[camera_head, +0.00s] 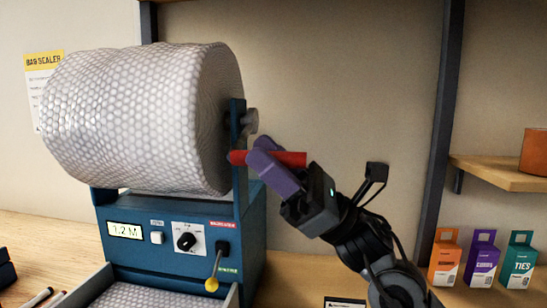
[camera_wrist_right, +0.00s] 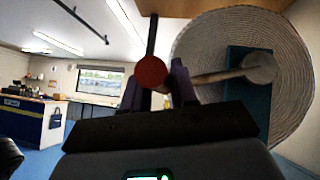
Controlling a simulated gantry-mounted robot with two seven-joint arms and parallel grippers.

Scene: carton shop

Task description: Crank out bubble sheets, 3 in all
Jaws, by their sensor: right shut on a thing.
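A large bubble wrap roll (camera_head: 130,118) is mounted on a blue dispenser machine (camera_head: 165,240) at the left of the head view. Its display (camera_head: 126,230) reads 1.2 M. The crank has a red handle (camera_head: 290,159) at the roll's right side. My right gripper (camera_head: 265,160) is shut on this handle. In the right wrist view the red handle end (camera_wrist_right: 151,73) sits between the fingers, and the crank arm (camera_wrist_right: 215,75) runs to the hub at the roll's end. Bubble sheet (camera_head: 150,295) lies in the tray below the machine. My left gripper is not in view.
A small lever with a yellow knob (camera_head: 211,284) is on the machine's front, beside a black dial (camera_head: 186,241). Orange, purple and teal boxes (camera_head: 482,260) stand at the right under a wooden shelf (camera_head: 500,172). Pens (camera_head: 38,297) lie at the front left.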

